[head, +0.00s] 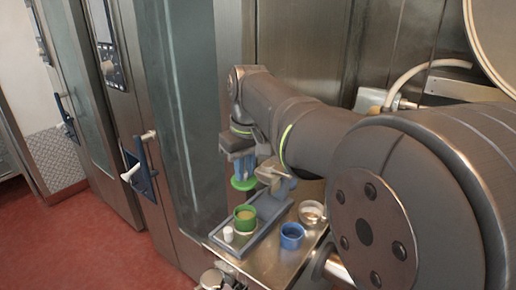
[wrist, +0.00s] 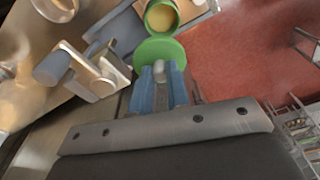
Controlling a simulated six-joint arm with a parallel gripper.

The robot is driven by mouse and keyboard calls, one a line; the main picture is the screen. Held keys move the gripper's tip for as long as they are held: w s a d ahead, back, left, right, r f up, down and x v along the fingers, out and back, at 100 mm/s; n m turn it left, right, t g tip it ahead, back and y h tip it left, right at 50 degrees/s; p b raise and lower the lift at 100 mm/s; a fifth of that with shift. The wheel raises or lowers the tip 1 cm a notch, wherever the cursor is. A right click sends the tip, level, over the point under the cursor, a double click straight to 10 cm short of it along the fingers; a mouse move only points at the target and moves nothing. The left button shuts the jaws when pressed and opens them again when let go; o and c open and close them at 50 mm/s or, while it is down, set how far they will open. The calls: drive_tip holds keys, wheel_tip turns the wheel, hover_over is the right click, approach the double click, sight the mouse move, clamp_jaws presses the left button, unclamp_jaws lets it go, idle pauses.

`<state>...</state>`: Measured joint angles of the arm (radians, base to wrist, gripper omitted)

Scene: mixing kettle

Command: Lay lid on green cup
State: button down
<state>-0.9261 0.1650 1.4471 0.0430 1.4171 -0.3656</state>
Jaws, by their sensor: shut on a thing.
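The green lid (head: 243,184) is a round disc with a small pale knob. My gripper (head: 243,168) is shut on it and holds it in the air above the tray. In the wrist view, the blue fingers of my gripper (wrist: 161,80) close on either side of the knob, and the lid (wrist: 152,50) lies just beyond the fingertips. The green cup (head: 245,217) stands upright and open on the tray, with yellowish contents. It is below the lid and apart from it. In the wrist view the cup (wrist: 161,17) is partly covered by the lid.
The grey tray (head: 262,232) also bears a small white object (head: 228,234). A blue cup (head: 291,235) and a clear cup (head: 310,212) stand to the right on the metal shelf. A metal fitting with a blue-grey cylinder (head: 278,185) juts out close beside the lid.

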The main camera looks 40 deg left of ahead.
drive_tip(key=shift+s+d+f, duration=0.5)
drive_tip(key=shift+s, duration=0.2)
drive_tip(key=shift+f, duration=3)
drive_tip(key=shift+d+f, duration=0.1)
drive_tip(key=shift+f, duration=0.45)
drive_tip(key=c, duration=0.9)
unclamp_jaws()
drive_tip(key=shift+o, duration=0.2)
